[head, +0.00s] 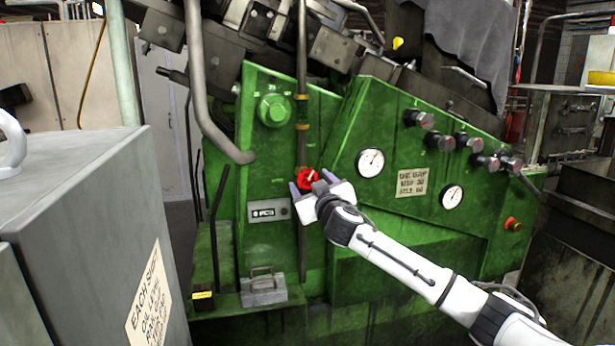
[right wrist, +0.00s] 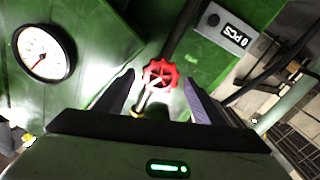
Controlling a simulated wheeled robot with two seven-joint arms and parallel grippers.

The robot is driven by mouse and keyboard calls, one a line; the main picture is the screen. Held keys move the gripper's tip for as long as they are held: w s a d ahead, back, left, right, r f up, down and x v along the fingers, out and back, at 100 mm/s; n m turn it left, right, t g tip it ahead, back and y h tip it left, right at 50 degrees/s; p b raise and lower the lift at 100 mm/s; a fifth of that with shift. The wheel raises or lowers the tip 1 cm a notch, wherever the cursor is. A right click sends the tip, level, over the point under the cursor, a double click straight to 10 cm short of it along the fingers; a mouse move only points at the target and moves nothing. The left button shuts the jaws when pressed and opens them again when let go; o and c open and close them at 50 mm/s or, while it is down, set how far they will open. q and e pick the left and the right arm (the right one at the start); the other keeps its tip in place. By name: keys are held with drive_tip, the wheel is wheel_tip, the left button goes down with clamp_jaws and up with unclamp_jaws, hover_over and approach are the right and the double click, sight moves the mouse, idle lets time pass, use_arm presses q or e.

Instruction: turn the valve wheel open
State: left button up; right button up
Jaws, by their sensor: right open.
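The red valve wheel (head: 307,178) sits on a vertical pipe at the front of the green machine in the head view. In the right wrist view the wheel (right wrist: 160,73) shows near the middle, ahead of the fingers. My right gripper (head: 314,187) is in front of the wheel in the head view and hides part of it. In the right wrist view the right gripper (right wrist: 160,95) is open, one finger on each side of the wheel's line. I cannot tell whether the fingers touch the wheel. My left gripper is not in view.
The green machine (head: 400,240) carries a round gauge (head: 371,162), a counter box (head: 268,211) and several black knobs beside the wheel. A grey cabinet (head: 90,210) stands close on the left. A small metal box (head: 263,290) sits on the machine's low ledge.

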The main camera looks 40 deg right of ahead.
sight(308, 180)
drive_tip(key=shift+x, duration=1.6)
drive_tip(key=shift+c, duration=0.4)
drive_tip(key=c, duration=1)
